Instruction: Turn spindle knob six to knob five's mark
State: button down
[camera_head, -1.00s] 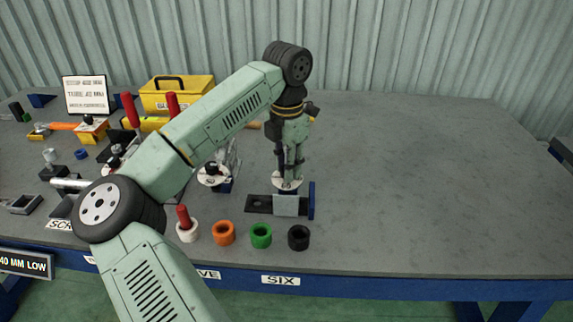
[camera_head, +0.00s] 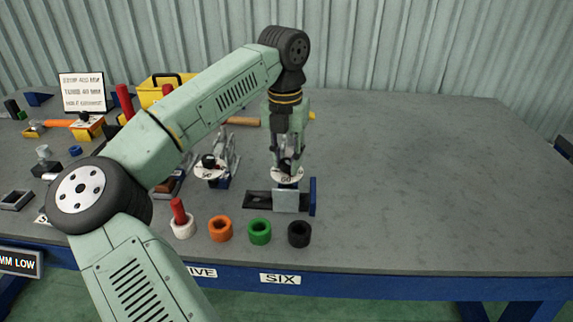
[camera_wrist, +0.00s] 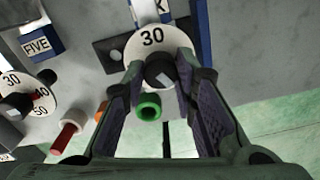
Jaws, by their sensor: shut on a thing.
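My gripper (camera_head: 287,155) points down over the spindle six fixture, its fingers shut on a dark knob. In the wrist view, knob six (camera_wrist: 160,72) is between the two fingers (camera_wrist: 156,85). In the head view this dial (camera_head: 287,175) sits just under the gripper. Knob five (camera_head: 208,161) stands to the left on its own white dial (camera_head: 210,173).
White, orange, green (camera_head: 260,231) and black (camera_head: 299,234) rings stand near the front edge, with a red peg (camera_head: 179,211) in the white one. A blue upright plate (camera_head: 313,196) is right of fixture six. The bench's right side (camera_head: 430,190) is clear.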

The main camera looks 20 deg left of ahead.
aim_at(284, 164)
jog(key=n+b, duration=0.3)
jog(key=n, duration=0.3)
jog(key=shift+f+n, duration=0.1)
jog(key=shift+n, duration=0.2)
jog(key=n+b, duration=0.2)
jog(key=n, duration=0.3)
dwell(0.4)
jog(key=c, duration=1.3)
grip_release()
jog(key=shift+r, duration=0.2)
notch_tip(284, 164, up, 12)
jog(key=shift+s+a, duration=0.15)
jog(key=shift+s, duration=0.2)
jog(key=shift+f, duration=0.15)
